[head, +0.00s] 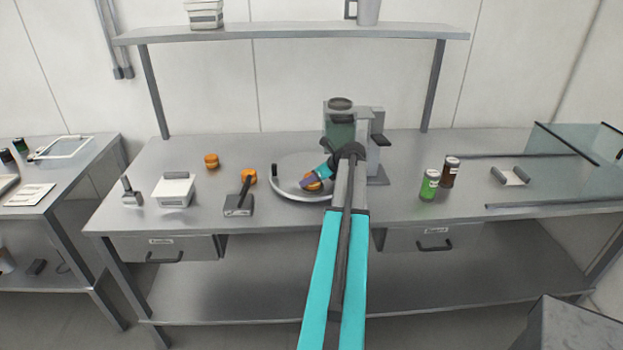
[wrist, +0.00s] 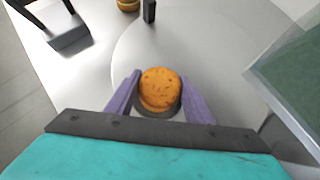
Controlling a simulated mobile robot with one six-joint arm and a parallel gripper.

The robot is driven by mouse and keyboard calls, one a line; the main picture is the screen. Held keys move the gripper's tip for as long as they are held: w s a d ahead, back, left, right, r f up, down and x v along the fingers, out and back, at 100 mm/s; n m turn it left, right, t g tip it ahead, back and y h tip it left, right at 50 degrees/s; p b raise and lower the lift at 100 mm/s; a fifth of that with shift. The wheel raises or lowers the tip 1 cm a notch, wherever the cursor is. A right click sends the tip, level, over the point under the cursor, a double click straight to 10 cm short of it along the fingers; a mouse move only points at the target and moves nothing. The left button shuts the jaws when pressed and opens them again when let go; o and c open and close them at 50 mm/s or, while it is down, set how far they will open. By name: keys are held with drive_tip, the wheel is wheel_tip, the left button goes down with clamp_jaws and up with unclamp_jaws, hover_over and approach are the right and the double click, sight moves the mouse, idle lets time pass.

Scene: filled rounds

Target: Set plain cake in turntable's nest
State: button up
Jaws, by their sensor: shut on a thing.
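An orange-brown cake (head: 313,186) is between the purple fingers of my gripper (head: 311,181), over the turntable (head: 289,170). The wrist view shows the cake (wrist: 160,82) with a few dark specks on top and both fingers closed on its sides. A dark grey round nest (wrist: 158,112) shows under the near side of the cake, on the pale turntable disc (wrist: 215,50). I cannot tell whether the cake touches the nest or is just above it. My arm hides the right part of the turntable in the head view.
A machine with a green body (head: 340,133) stands behind the turntable. A dark upright peg (head: 275,170) stands at its left rim. Two jars (head: 430,185) stand right.

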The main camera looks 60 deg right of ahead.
drive_tip(key=shift+f, duration=0.15)
drive_tip(key=o, duration=0.7)
drive_tip(key=shift+r, duration=0.2)
drive_tip(key=b+v, duration=0.3)
drive_tip(key=v, duration=0.9)
idle(0.4)
